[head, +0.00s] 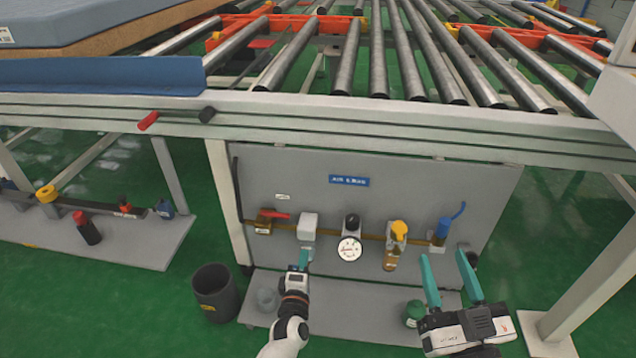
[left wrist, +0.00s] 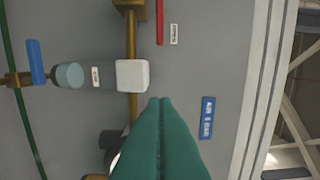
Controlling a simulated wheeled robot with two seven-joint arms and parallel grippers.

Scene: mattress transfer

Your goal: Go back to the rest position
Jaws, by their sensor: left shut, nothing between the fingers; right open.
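My left gripper (head: 304,258) is in front of the grey air panel (head: 300,170), just below a white valve block (head: 308,222). Its teal fingers are shut with nothing between them. In the left wrist view the closed fingers (left wrist: 160,105) point at the panel, beside the white block (left wrist: 132,75) and the blue label (left wrist: 208,117). My right gripper (head: 447,275) is at the lower right of the head view, open and empty. Its two teal fingers stand apart in front of the panel's right part.
A roller conveyor (head: 400,60) runs above the panel. A mattress (head: 80,22) lies at the upper left. A red-handled lever (head: 175,117) sticks out from the frame rail. A dark bin (head: 215,293) stands on the green floor. A lower shelf (head: 360,300) holds a green container (head: 413,312).

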